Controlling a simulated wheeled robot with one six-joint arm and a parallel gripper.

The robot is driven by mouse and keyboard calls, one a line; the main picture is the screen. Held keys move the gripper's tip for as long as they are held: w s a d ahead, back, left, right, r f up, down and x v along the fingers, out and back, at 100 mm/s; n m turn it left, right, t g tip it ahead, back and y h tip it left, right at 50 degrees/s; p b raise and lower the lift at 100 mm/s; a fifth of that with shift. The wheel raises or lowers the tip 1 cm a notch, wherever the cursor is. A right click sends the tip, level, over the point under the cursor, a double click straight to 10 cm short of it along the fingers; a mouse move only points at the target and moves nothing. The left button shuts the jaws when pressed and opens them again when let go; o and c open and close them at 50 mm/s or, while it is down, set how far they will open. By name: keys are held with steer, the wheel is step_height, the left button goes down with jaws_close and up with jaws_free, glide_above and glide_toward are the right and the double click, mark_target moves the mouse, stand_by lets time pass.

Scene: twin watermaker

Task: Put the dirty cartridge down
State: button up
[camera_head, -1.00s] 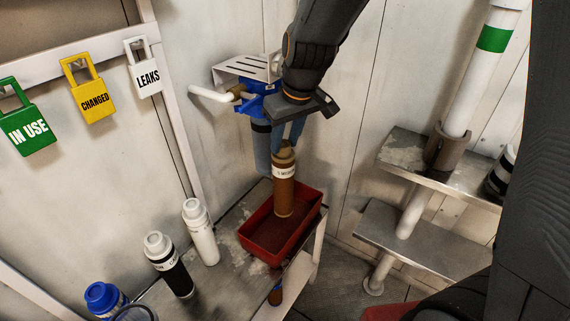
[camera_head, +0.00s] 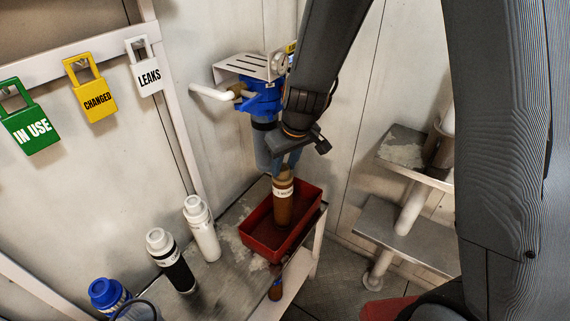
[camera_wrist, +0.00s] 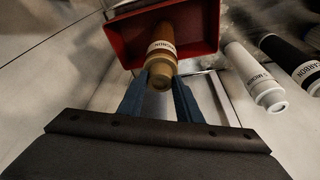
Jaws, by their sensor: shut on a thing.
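The dirty cartridge (camera_head: 283,203) is brown with a white label band and stands upright in the red tray (camera_head: 263,244). Whether its base touches the tray floor is hard to tell. My gripper (camera_head: 285,167) is above it, with its blue fingers shut on the cartridge's top. In the wrist view the fingers (camera_wrist: 160,92) sit on either side of the cartridge's cap (camera_wrist: 158,75), with the red tray (camera_wrist: 122,42) beyond.
A white cartridge (camera_head: 202,230), a black one (camera_head: 171,262) and a blue-capped one (camera_head: 106,296) stand on the bench left of the tray. A blue filter housing (camera_head: 262,100) hangs on the wall behind. Metal steps (camera_head: 400,235) are at right.

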steer(key=shift+f, duration=0.15)
steer(key=o, duration=1)
steer(key=shift+r, duration=0.3)
steer(key=b+v, duration=0.1)
steer(key=v, duration=1.1)
steer(key=s+d+f+m, duration=0.2)
steer(key=s+d, duration=0.2)
steer(key=s+d+f+m+g+h, duration=0.1)
steer(key=s+d+f+m, duration=0.1)
steer(key=s+d, duration=0.2)
steer(key=s+d+f+m+g, duration=0.1)
steer(key=s+d+f+m, duration=0.1)
steer(key=s+d, duration=0.3)
steer(key=shift+d+h, duration=0.25)
steer(key=shift+h, duration=0.05)
